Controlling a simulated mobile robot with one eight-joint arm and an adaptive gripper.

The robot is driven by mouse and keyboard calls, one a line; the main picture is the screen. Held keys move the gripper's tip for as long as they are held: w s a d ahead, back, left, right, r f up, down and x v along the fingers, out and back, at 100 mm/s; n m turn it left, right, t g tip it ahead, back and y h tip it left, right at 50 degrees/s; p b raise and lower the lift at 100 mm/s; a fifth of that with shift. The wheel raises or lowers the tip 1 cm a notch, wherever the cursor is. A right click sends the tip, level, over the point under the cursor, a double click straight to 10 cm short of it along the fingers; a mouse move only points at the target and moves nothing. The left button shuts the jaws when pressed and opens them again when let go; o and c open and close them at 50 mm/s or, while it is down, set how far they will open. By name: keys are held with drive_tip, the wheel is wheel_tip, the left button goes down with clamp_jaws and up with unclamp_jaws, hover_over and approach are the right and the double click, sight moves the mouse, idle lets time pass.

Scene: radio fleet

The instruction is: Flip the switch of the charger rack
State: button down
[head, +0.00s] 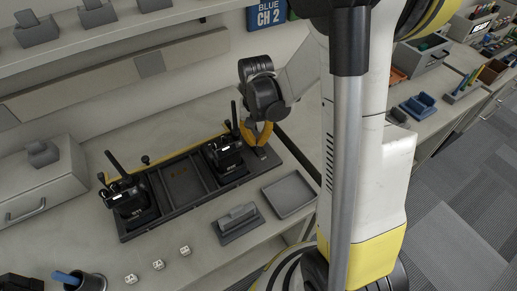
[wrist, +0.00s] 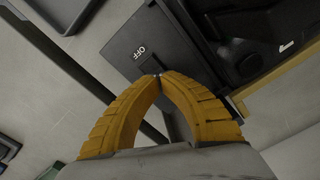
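The charger rack (head: 182,183) is a long dark tray on the bench in the head view, with black radios standing in its left (head: 128,197) and right (head: 226,152) chargers and empty bays between them. Its right end has a dark plate, seen in the wrist view (wrist: 125,42), with a white OFF label. My gripper (head: 262,142) is over that right end, pointing down. In the wrist view its yellow fingers (wrist: 158,77) meet at the tips, just beside the OFF label. The fingertips cover part of the switch; I cannot tell whether they touch it.
A grey empty tray (head: 290,194) and a small dark stand (head: 238,222) lie in front of the rack's right end. Small white dice-like blocks (head: 158,264) and a dark cup (head: 82,281) are at the front left. A drawer box (head: 42,182) stands left.

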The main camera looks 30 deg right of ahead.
sight(257, 147)
drive_tip(key=shift+f+b, duration=0.7)
drive_tip(key=shift+f, duration=0.2)
idle(0.4)
drive_tip(key=shift+w+r+p, duration=0.1)
drive_tip(key=shift+r+p, duration=0.6)
drive_tip(key=shift+r, duration=0.1)
wheel_tip(257, 147, up, 6)
drive_tip(key=p, duration=0.4)
drive_tip(key=shift+f, duration=0.2)
drive_tip(key=shift+f, duration=0.1)
